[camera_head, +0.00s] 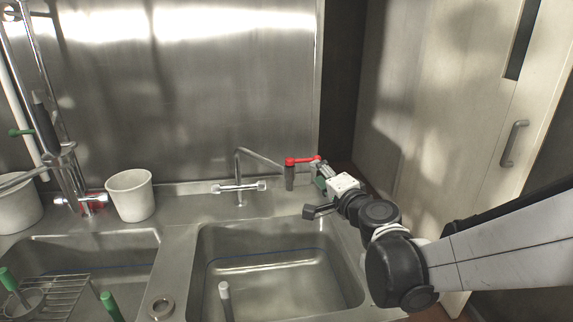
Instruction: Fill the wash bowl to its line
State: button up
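The right sink bowl (215,262) is steel, with a thin blue line (285,251) around its inner wall. I see no stream from the tap (239,186), whose bent spout stands behind the bowl. I cannot tell if water lies in it. A red lever (302,160) sits on a dark post to the right of the tap. My gripper (316,192) is beside this lever, at the bowl's back right corner, with its fingers apart. Its far finger overlaps the lever's right end in the picture; I cannot tell if they touch. A small green part shows by that finger.
The left sink bowl (140,248) also has a blue line, and a wire rack (62,292) at its front. A white tub (131,195), a second tub (18,205) and a spray tap (68,175) stand behind it. A grey-topped post (225,292) rises at the right bowl's front left.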

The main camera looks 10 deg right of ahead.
aim_at(304, 161)
jog(key=w+d+f+m+h, duration=0.1)
jog(key=w+m, duration=0.1)
jog(key=w, duration=0.3)
jog(key=w+d+m+t+h+p, duration=0.1)
jog(key=w+m, duration=0.1)
jog(key=w, duration=0.3)
jog(key=shift+w+d+f, duration=0.25)
jog(key=shift+f, duration=0.15)
jog(key=shift+w, duration=0.2)
jog(key=shift+c, duration=0.8)
jog(key=shift+s, duration=0.1)
jog(key=c, duration=0.6)
